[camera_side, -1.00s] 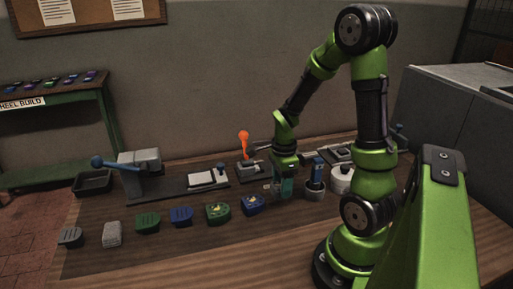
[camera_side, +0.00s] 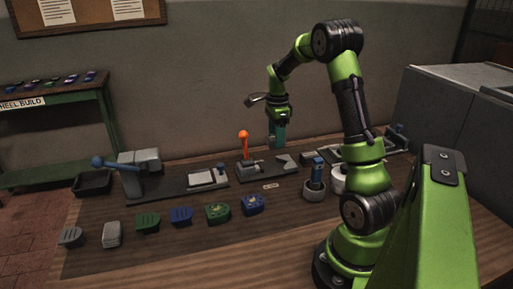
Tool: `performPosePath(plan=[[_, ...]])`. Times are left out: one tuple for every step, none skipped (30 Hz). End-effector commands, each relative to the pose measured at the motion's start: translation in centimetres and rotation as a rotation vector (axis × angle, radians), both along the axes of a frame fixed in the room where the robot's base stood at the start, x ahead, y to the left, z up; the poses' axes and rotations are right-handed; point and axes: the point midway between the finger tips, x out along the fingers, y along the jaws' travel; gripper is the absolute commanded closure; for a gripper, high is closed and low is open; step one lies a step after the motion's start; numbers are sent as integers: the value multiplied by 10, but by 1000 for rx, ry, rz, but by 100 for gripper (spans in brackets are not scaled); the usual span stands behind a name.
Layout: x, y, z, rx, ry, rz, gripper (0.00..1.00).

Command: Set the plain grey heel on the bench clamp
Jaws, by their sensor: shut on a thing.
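My gripper (camera_side: 277,138) is up above the back of the bench, right of the orange-knobbed lever. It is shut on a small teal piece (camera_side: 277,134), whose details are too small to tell. A dark grey slotted heel (camera_side: 70,238) lies at the left end of the front row. A lighter grey block (camera_side: 112,235) lies beside it; I cannot tell which is the plain grey heel. A grey clamp-like device (camera_side: 146,162) with a blue handle stands at the left back. A grey fixture (camera_side: 250,167) with an upright orange-knobbed lever (camera_side: 243,143) stands mid-bench.
Green (camera_side: 148,223) and blue (camera_side: 181,217) heels, then two yellow-marked ones, continue the row. A black tray (camera_side: 92,184) is at the far left. The bench (camera_side: 200,262) in front of the row is clear.

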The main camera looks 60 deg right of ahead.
Motion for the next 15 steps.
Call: performPosePath(plan=[[4, -3, 5, -4, -9, 10, 88], [5, -3, 6, -4, -11, 16, 88], [6, -3, 7, -2, -11, 24, 88], [5, -2, 5, 3, -8, 28, 88], [4, -2, 4, 4, -8, 31, 88], [4, -2, 2, 4, -8, 33, 88], [4, -2, 0, 4, -7, 32, 88], [4, -1, -2, 4, -7, 32, 88], [4, -1, -5, 4, -7, 32, 88], [4, -1, -8, 4, -7, 33, 88], [4, -1, -11, 5, -6, 33, 88], [4, -1, -14, 5, -6, 33, 88], [4, -1, -17, 4, -7, 33, 88], [4, -1, -20, 4, -7, 33, 88], [4, -1, -23, 4, -7, 32, 88]])
